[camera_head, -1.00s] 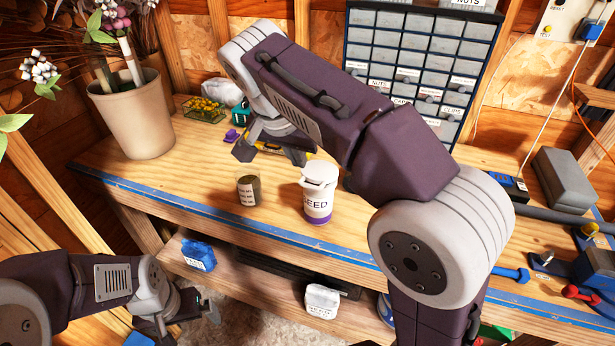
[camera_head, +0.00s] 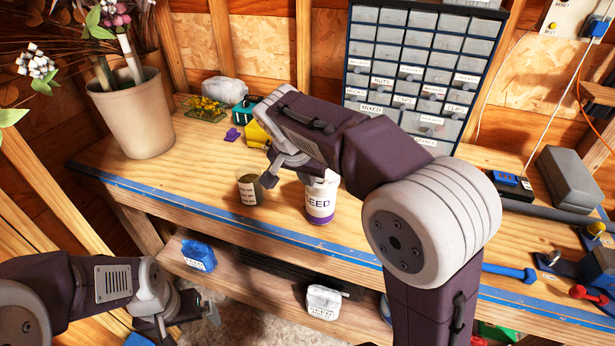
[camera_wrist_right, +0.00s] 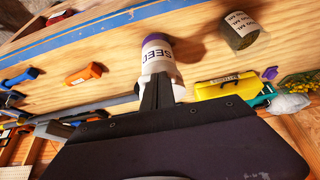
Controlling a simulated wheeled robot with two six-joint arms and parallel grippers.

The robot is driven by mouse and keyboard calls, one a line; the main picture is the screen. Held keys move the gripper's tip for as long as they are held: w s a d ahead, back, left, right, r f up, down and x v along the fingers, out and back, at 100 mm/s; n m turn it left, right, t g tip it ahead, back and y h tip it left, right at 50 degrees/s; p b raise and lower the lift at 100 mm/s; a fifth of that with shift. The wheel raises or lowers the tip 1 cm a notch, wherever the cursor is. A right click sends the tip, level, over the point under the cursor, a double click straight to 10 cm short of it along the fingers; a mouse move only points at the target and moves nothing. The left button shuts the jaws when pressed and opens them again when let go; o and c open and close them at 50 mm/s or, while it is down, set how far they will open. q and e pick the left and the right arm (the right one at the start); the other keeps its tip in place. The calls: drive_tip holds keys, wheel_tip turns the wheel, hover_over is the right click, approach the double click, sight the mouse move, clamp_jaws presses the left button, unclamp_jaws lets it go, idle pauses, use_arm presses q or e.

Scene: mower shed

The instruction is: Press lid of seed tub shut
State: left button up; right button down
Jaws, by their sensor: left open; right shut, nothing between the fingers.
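The seed tub (camera_head: 320,205) is a white tub with a purple band and the word SEED, upright on the bench. My right gripper (camera_head: 303,176) is over its top and hides much of the lid. In the right wrist view, my shut, empty right gripper (camera_wrist_right: 158,92) points at the top of the seed tub (camera_wrist_right: 158,58). I cannot tell whether the fingertips touch the lid or whether the lid is fully down. My left gripper (camera_head: 188,321) is open and empty, low at the front left, below the bench top.
A small labelled jar (camera_head: 248,190) stands just left of the tub. A yellow item (camera_head: 257,133) lies behind it. A drawer cabinet (camera_head: 415,75) stands at the back and a plant pot (camera_head: 132,112) at the left. The bench front between pot and jar is clear.

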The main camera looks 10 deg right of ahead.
drive_tip(key=shift+s+a, duration=0.2)
drive_tip(key=shift+a, duration=0.1)
idle(0.6)
